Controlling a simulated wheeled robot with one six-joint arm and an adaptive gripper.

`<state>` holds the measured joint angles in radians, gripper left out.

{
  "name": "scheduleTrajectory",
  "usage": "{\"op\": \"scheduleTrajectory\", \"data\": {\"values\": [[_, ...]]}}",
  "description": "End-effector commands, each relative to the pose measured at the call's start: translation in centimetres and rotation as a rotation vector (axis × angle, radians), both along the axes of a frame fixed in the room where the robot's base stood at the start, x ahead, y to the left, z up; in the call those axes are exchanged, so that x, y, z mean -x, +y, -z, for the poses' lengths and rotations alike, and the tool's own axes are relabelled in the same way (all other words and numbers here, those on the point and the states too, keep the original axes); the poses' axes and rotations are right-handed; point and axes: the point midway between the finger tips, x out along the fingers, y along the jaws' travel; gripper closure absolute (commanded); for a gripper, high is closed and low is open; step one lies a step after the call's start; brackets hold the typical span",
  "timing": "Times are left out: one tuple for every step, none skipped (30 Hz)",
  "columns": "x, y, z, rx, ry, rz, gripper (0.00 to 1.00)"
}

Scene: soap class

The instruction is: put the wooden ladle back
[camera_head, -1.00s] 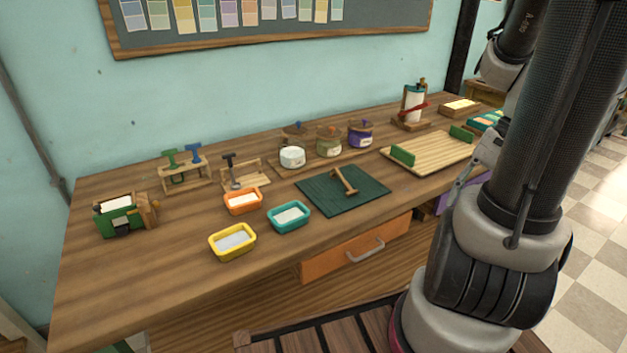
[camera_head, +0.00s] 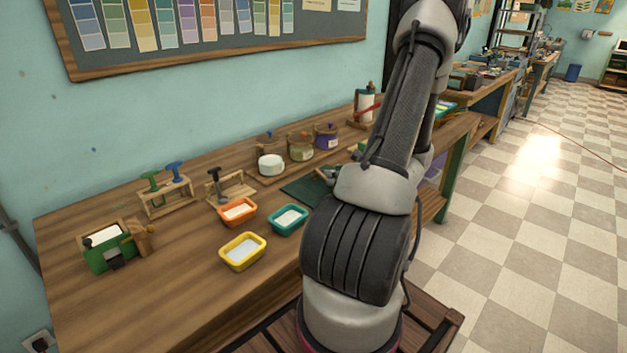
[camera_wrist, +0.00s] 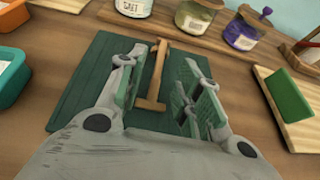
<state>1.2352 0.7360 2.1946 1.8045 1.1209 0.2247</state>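A wooden tool (camera_wrist: 157,75) with a straight handle and crosswise ends lies on the dark green mat (camera_wrist: 78,90). It is the likely wooden ladle, but no bowl shape shows. My gripper (camera_wrist: 162,98) is open above the mat in the wrist view, with its two green-padded fingers to either side of the tool. Neither finger visibly touches it, and its height over the mat is hard to tell. In the head view my arm hides the tool and most of the mat (camera_head: 299,191).
White (camera_head: 271,167), olive (camera_head: 300,150) and purple (camera_head: 326,137) jars stand behind the mat. Orange (camera_head: 237,213), teal (camera_head: 288,220) and yellow (camera_head: 242,252) trays stand to its left. A small tool rack (camera_head: 230,190) stands farther left.

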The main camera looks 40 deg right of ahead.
Motion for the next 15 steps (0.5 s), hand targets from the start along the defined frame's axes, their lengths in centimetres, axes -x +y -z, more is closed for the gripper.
{"op": "scheduleTrajectory", "data": {"values": [[-0.6,0.1,0.3,0.0,0.0,-0.003,0.65],[-0.9,0.1,0.4,-0.001,0.001,-0.004,0.65],[-1.3,0.2,0.6,0.0,0.001,-0.004,0.65],[-1.5,0.1,0.7,0.001,0.0,-0.004,0.65],[-1.8,0.1,0.7,0.001,0.0,-0.004,0.65],[-2.1,0.1,0.9,0.002,0.0,-0.004,0.65],[-2.4,0.1,1.0,0.001,0.0,-0.006,0.65],[-2.8,0.1,1.1,0.001,0.001,-0.007,0.65],[-3.4,0.1,1.4,0.001,0.001,-0.006,0.65],[-3.9,0.1,1.6,0.001,0.001,-0.007,0.65],[-4.4,0.1,1.8,0.001,0.001,-0.008,0.65],[-5.0,0.1,2.0,0.001,0.002,-0.007,0.65],[-5.4,0.1,2.2,0.002,0.002,-0.006,0.65],[-5.7,0.1,2.3,0.001,0.002,-0.007,0.65],[-6.0,0.1,2.4,0.002,0.002,-0.006,0.65]]}}
